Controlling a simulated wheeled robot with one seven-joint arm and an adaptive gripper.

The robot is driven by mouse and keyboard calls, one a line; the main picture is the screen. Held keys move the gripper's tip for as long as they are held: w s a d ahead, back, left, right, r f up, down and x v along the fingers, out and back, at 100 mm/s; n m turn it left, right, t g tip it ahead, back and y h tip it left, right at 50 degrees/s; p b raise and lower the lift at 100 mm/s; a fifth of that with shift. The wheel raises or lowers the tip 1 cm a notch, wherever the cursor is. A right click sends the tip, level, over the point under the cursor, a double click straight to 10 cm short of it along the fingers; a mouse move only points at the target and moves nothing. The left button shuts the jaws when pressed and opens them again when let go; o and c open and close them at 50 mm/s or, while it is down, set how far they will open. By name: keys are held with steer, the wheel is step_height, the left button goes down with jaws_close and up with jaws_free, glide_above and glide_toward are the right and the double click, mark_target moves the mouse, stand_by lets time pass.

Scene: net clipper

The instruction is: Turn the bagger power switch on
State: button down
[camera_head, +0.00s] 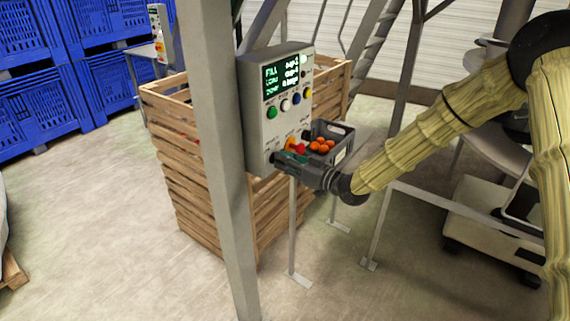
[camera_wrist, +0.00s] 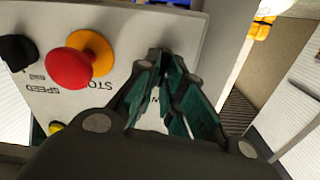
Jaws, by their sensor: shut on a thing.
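The bagger control panel (camera_head: 259,133) is a light grey box on a post, with a lit display at its top. My gripper (camera_head: 279,158) is at the lower left of the panel face. In the wrist view, the dark fingers with green pads (camera_wrist: 166,88) close together against the panel. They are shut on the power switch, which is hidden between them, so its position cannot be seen. A red stop button on a yellow base (camera_wrist: 70,68) sits beside the fingers, apart from them. A black speed knob (camera_wrist: 17,52) is farther left in that view.
A grey crate of orange fruit (camera_head: 343,137) stands just behind my gripper. A slatted wooden bin (camera_head: 190,185) and a grey upright post (camera_head: 212,160) are close on the left.

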steer(key=shift+d+f+m, duration=0.1)
steer(key=shift+m, duration=1.65)
steer(key=shift+f+m, duration=0.1)
steer(key=shift+m, duration=1.65)
steer(key=c, duration=1.5)
jaws_free()
steer(key=shift+r, duration=0.1)
steer(key=shift+c, duration=0.2)
steer(key=v, duration=1.2)
